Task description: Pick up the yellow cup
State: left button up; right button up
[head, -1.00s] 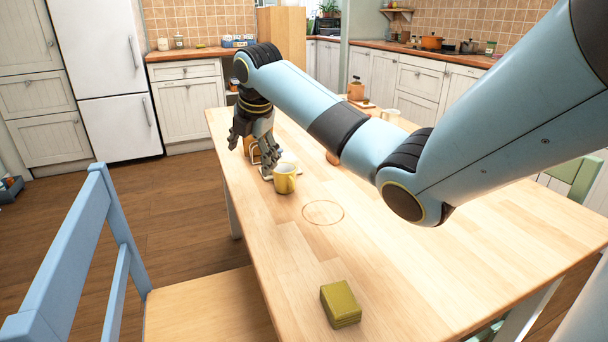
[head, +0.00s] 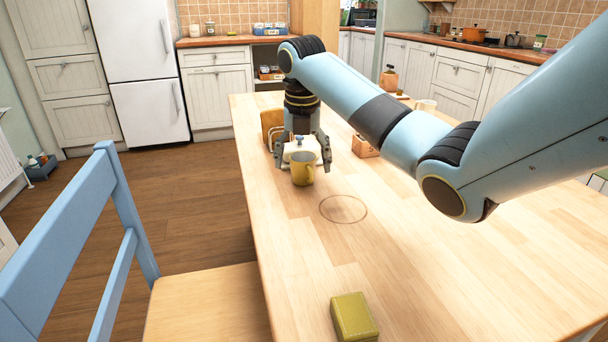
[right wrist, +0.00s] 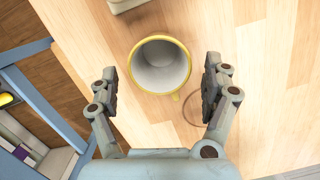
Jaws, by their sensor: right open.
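The yellow cup (head: 303,171) stands upright on the wooden table, with its handle to the right in the head view. In the right wrist view the cup (right wrist: 160,65) shows from above, with a yellow rim, a pale empty inside and its handle toward the bottom right. My right gripper (head: 303,164) is open, pointing down just behind and above the cup. In the right wrist view its two fingers (right wrist: 165,88) stand to the left and right of the cup's near side, with gaps on both sides. My left gripper is not in view.
A white lidded dish (head: 303,147) stands just behind the cup. A wooden holder (head: 364,147) is to the right. A green-yellow box (head: 353,317) lies near the front edge. A blue chair (head: 122,215) stands at the left. The table's middle, with a ring mark (head: 343,208), is clear.

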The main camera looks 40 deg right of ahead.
notch_tip(320, 180, down, 3)
jog(key=shift+w+d+r, duration=0.1)
jog(key=shift+w+d, duration=0.05)
jog(key=c, duration=1.4)
